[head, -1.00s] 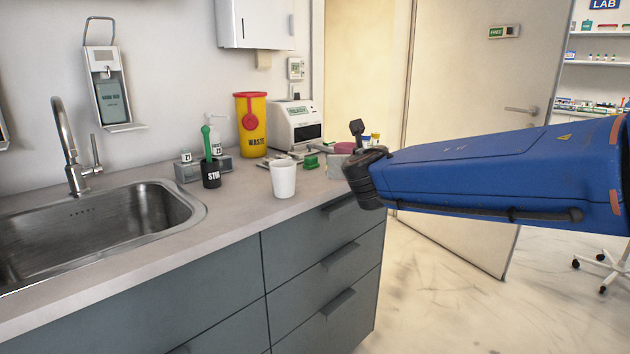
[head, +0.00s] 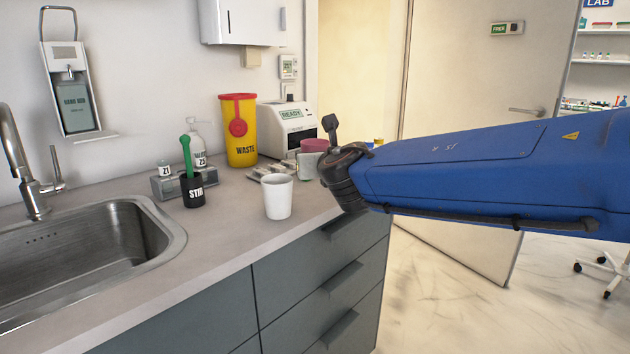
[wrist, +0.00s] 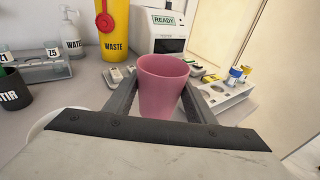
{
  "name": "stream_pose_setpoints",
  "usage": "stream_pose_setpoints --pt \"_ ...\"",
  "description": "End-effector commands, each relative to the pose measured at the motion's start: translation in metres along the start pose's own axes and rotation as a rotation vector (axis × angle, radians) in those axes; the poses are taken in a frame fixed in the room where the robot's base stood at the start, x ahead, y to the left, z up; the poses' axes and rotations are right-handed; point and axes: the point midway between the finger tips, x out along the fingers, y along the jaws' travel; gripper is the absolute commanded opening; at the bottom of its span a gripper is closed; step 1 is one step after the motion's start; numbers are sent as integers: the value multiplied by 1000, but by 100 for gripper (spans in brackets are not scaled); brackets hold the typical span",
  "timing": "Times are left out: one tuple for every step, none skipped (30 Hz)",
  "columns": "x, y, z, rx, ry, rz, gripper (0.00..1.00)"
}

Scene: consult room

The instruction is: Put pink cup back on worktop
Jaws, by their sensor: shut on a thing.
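The pink cup (wrist: 163,88) is upright between the two fingers of my gripper (wrist: 160,96) in the wrist view. The gripper is shut on it. In the head view only part of the pink cup (head: 314,145) shows, behind my gripper (head: 309,163) and wrist. The worktop (head: 235,215) lies below and around them. The cup is over the worktop's right part, in front of the white device. Its base is hidden, so I cannot tell whether it touches the surface.
A white cup (head: 278,197) stands near the worktop's front edge. A yellow waste bin (head: 238,130), a white device (head: 288,128) and a black pot (head: 192,190) stand behind and left. A rack with vials (wrist: 222,92) is right of the cup. The sink (head: 75,250) is at left.

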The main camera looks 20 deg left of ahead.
Motion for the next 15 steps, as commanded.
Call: stream_pose_setpoints --pt "1 0 -6 -1 1 0 23" --pt "1 0 -8 -2 1 1 23" --pt "2 0 -11 -1 1 1 23" --pt "2 0 -12 -1 1 0 23" --pt "2 0 -13 -2 0 0 23" --pt "2 0 -15 -1 0 0 23" --pt "2 0 -16 0 0 0 23" --pt "3 0 -18 0 0 -1 23" --pt "3 0 -22 -2 1 -1 23" --pt "4 0 -26 -1 1 -1 23" --pt "4 0 -30 -3 1 0 23" --pt "5 0 -35 -2 1 1 23" --pt "6 0 -39 -2 1 0 23" --pt "6 0 -43 -2 2 0 23" --pt "7 0 -47 -2 1 0 23"
